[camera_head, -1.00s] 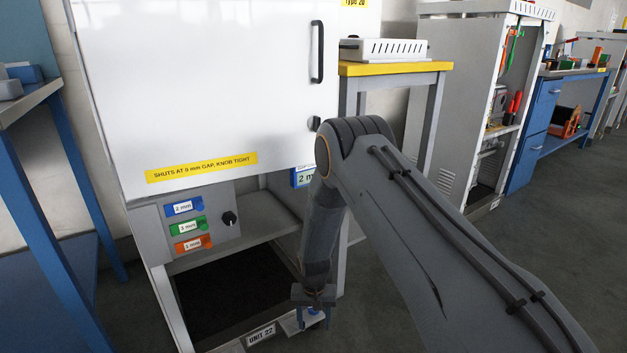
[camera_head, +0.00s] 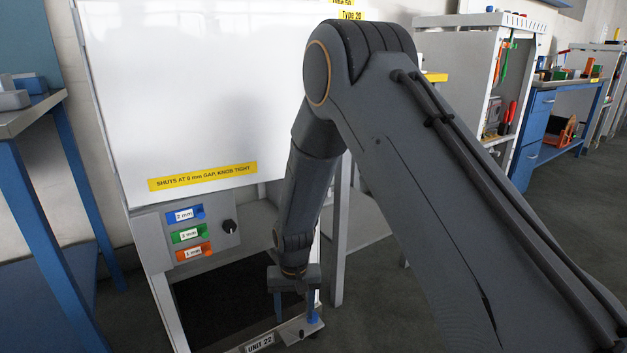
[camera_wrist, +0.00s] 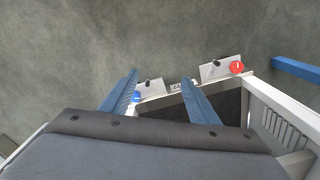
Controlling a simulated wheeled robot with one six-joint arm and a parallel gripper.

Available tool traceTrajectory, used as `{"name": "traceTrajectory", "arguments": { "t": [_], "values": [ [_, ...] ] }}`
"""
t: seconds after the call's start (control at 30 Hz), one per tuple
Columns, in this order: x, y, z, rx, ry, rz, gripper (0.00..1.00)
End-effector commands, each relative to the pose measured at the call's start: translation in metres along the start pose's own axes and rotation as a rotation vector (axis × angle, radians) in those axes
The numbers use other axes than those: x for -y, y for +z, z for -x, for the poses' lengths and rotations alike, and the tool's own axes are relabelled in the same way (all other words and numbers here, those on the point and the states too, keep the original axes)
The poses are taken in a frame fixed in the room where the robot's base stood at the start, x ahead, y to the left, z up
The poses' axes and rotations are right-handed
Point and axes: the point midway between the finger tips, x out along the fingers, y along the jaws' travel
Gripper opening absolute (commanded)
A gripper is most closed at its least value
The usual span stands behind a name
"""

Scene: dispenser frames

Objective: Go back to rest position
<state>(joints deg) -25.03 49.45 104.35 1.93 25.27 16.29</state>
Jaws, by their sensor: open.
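My gripper (camera_head: 295,306) points down at the lower front of the white dispenser cabinet (camera_head: 185,100), near the plate marked UNIT 22 (camera_head: 260,343). Its two blue fingers are apart with nothing held between them. In the wrist view my gripper (camera_wrist: 160,92) shows the same spread fingers above the front edge of the unit. A blue round knob (camera_wrist: 136,97) lies beside the left finger; I cannot tell whether they touch. A red round knob (camera_wrist: 237,67) sits on a bracket to the right. My raised arm hides part of the cabinet's right side.
Blue, green and orange gap labels (camera_head: 191,234) and a black dial (camera_head: 229,226) are on the cabinet's panel. A blue-legged table (camera_head: 40,225) stands at left. A grey cabinet (camera_head: 450,75) and a blue workbench (camera_head: 540,120) stand at right. Grey floor (camera_wrist: 110,40) is open before the unit.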

Motion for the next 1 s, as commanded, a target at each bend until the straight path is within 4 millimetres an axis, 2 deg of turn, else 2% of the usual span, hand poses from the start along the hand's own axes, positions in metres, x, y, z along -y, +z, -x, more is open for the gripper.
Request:
{"name": "traceTrajectory", "arguments": {
  "t": [0.03,0.2,0.37,0.5,0.7,0.8,1.0],
  "values": [
    [0.007,0.009,0.024,-0.006,-0.005,0.023,0.55],
    [0.022,0.046,0.087,-0.009,-0.016,0.095,0.55],
    [0.03,0.089,0.139,-0.013,-0.028,0.164,0.55],
    [0.032,0.131,0.178,-0.016,-0.039,0.225,0.55],
    [0.028,0.195,0.221,-0.02,-0.055,0.313,0.55],
    [0.024,0.221,0.234,-0.02,-0.063,0.349,0.55],
    [0.016,0.261,0.249,-0.02,-0.073,0.402,0.55]
  ]
}}
